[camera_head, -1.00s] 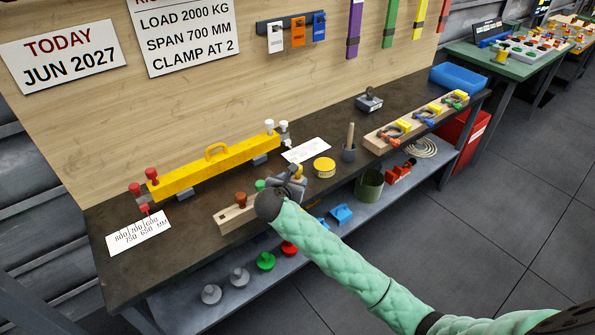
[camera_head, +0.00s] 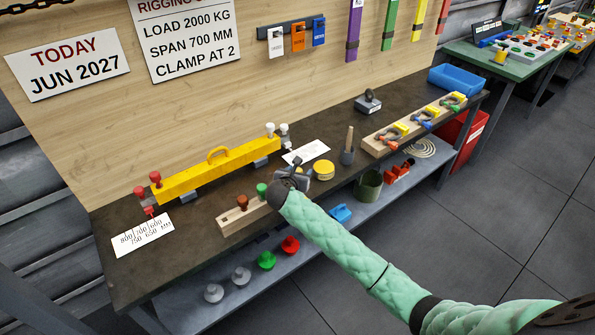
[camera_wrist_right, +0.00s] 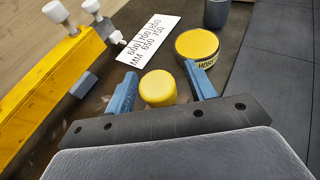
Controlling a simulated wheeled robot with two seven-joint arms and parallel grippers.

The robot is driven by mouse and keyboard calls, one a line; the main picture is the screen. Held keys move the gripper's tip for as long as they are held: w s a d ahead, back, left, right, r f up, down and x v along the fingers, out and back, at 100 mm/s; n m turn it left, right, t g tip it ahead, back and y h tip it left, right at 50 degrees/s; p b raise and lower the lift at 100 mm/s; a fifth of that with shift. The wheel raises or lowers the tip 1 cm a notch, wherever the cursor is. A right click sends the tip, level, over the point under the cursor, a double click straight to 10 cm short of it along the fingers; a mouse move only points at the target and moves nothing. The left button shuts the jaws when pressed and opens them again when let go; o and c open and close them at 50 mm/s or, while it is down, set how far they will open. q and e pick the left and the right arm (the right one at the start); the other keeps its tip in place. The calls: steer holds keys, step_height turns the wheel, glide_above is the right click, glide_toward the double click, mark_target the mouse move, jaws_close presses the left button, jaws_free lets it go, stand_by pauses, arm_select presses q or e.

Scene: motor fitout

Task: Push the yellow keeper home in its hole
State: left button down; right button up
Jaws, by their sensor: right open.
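A yellow round-topped piece (camera_wrist_right: 158,88), apparently the keeper, shows in the right wrist view between the fingers of my right gripper (camera_wrist_right: 160,71). The blue fingers are apart, one on each side of it, and no firm grip shows. Its lower part and its hole are hidden. In the head view my right gripper (camera_head: 300,180) is at the right end of a wooden block (camera_head: 240,217), hiding that end and the keeper. A brown knob (camera_head: 242,202) and a green knob (camera_head: 262,190) stand in the block. My left gripper is out of view.
A yellow tin (camera_head: 323,170) stands close beyond my right gripper, beside a white card (camera_head: 305,153) and a grey cup (camera_head: 347,156). The yellow beam (camera_head: 205,178) lies behind on the dark bench. A board with several shackles (camera_head: 385,142) is farther right.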

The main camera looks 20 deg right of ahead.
steer(key=shift+w+d+f, duration=0.1)
steer(key=shift+w+f, duration=0.1)
steer(key=shift+c, duration=0.4)
steer(key=c, duration=1)
steer(key=shift+o, duration=0.2)
steer(key=shift+r, duration=0.1)
